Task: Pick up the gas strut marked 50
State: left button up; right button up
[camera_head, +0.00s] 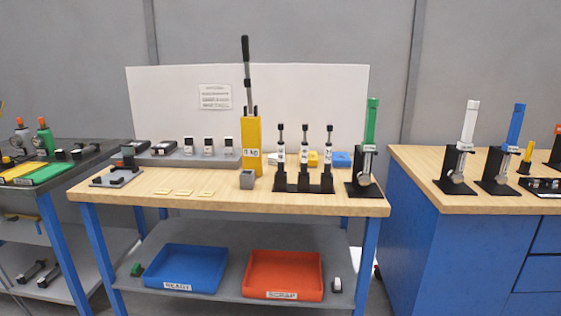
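Three gas struts stand upright side by side in a black rack (303,188) on the middle workbench: a left one (280,152), a middle one (304,153) and a right one (329,152). Each has a black top and a pale label band. The markings are too small to read, so I cannot tell which strut is marked 50. Neither of my grippers is in view.
A yellow press (251,148) with a long black lever and a small grey block (247,179) stand left of the rack. A green-handled tool (370,130) stands right of it. The wooden bench top (225,205) is clear in front. A blue tray (186,268) and red tray (284,275) sit below.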

aim_at(280, 144)
jog(key=z, duration=0.3)
jog(key=k, duration=0.3)
jog(key=u, duration=1.5)
jog(key=i, duration=1.7)
jog(key=z, duration=0.95)
